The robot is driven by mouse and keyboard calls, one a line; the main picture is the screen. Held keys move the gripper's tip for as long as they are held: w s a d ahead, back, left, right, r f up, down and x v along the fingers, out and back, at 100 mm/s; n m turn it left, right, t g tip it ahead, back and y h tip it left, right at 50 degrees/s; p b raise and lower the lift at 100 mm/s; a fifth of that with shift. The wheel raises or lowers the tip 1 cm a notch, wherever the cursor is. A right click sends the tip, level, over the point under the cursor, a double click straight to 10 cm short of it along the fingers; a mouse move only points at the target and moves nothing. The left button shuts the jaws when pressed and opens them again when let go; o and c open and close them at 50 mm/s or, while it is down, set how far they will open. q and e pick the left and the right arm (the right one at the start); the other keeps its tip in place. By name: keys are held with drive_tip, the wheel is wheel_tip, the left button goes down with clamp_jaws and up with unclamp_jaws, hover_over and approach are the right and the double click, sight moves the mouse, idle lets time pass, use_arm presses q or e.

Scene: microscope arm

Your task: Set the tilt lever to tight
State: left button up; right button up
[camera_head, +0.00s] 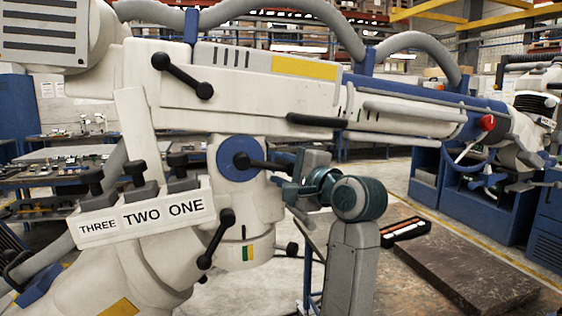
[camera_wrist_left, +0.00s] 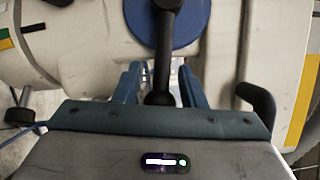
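A large white microscope arm (camera_head: 240,100) fills the head view. A black lever (camera_head: 262,163) sits on a round blue disc (camera_head: 232,156) on its side and points right, slightly downward. In the left wrist view the lever (camera_wrist_left: 162,55) runs down from the blue disc (camera_wrist_left: 186,28). My left gripper (camera_head: 283,178) is at the lever's free end. Its two blue fingers (camera_wrist_left: 160,84) are apart, one on each side of the lever, with gaps visible. The lever's far tip is partly hidden by the gripper. No tight marking is readable. My right gripper is not in view.
Other black levers sit above (camera_head: 182,75) and below (camera_head: 216,238) the disc. A panel labelled THREE TWO ONE (camera_head: 142,214) carries black knobs at left. A curved black handle (camera_wrist_left: 258,102) is close right of the gripper. A dark slab (camera_head: 465,265) lies at lower right.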

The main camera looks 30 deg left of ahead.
use_arm(q)
drive_tip(key=shift+a, duration=0.25)
drive_tip(key=c, duration=0.7)
drive_tip(key=shift+r, duration=0.1)
clamp_jaws()
drive_tip(key=shift+a, duration=0.1)
